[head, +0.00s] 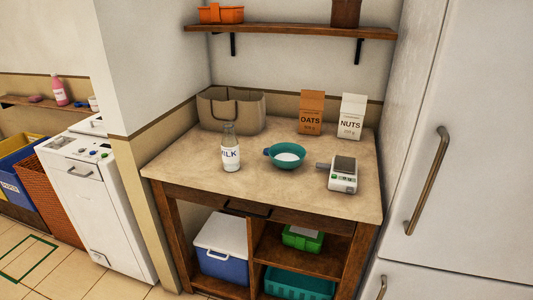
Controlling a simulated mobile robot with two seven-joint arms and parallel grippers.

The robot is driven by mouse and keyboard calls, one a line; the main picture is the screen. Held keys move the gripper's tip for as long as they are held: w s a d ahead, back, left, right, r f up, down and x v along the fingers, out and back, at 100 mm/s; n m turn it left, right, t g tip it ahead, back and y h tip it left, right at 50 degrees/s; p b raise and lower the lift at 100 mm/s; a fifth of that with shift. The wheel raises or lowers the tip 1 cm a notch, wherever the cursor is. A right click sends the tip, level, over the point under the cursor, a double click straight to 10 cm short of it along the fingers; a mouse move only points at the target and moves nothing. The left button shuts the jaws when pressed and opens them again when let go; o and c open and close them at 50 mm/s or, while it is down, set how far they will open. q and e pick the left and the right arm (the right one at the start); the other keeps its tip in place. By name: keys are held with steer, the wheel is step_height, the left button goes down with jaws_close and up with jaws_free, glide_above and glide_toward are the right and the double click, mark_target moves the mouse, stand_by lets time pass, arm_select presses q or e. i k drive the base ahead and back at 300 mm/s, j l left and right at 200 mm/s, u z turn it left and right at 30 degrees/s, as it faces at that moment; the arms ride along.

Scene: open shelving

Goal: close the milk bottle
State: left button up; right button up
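The milk bottle (230,153) stands upright on the beige counter top (200,169), near its front left. It is clear glass with white contents and a label reading MILK. Its neck is narrow and greyish at the top; the picture is too small to tell whether a cap is on it. No separate cap can be made out on the counter. Neither of my grippers shows in the head view.
Right of the bottle are a teal bowl (286,163) and a kitchen scale (343,179). Behind are a fabric bag (231,115), an oats box (311,111) and a nuts box (351,116). A fridge (470,140) bounds the right. The counter's front edge is clear.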

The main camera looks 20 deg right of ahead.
mark_target(229, 144)
steer(key=i+l+u, duration=0.2)
steer(key=i, duration=0.2)
steer(key=i+u, duration=0.2)
steer(key=i, duration=0.2)
steer(key=i+l+u, duration=0.2)
steer(key=i+l, duration=0.05)
steer(key=i, duration=0.1)
